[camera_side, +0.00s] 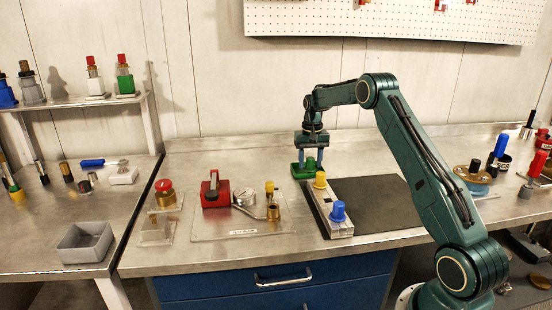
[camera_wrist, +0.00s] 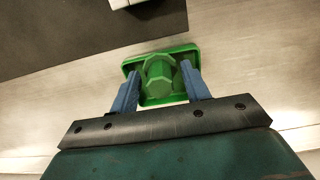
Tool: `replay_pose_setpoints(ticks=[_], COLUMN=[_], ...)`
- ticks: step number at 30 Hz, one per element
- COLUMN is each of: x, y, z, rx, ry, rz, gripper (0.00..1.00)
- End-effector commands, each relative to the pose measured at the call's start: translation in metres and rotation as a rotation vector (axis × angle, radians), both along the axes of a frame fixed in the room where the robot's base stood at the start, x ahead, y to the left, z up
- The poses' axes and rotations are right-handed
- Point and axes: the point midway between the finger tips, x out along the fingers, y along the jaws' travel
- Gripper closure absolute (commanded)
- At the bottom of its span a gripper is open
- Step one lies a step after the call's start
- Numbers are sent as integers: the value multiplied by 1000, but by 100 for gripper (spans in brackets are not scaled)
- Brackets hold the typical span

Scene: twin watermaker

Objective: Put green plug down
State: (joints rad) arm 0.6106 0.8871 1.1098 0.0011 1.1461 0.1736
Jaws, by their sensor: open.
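The green plug (camera_side: 301,172) is at the far left corner of the dark mat in the side view, on or just above the metal bench. In the wrist view the green plug (camera_wrist: 160,75) shows a faceted knob on a flat rectangular base. My gripper (camera_side: 311,160) is directly over it, pointing down. In the wrist view the two blue fingers of my gripper (camera_wrist: 160,80) stand on either side of the knob. The fingers are open, and I cannot tell whether either one touches the knob.
A pale block (camera_side: 328,212) with a yellow plug (camera_side: 320,180) and a blue plug (camera_side: 338,211) stands close in front of the green plug. The dark mat (camera_side: 375,205) lies to the right. A red box (camera_side: 215,192) and a gauge fixture (camera_side: 245,197) are to the left.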

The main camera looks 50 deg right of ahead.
Motion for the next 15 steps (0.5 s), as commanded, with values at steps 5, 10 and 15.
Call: replay_pose_setpoints(ticks=[5, 10, 15], x=[0, 1, 1], y=[0, 0, 0], z=[6, 21, 45], rx=[-1, -1, -2], ry=[-1, -3, -4], rz=[0, 0, 0], gripper=[53, 53, 53])
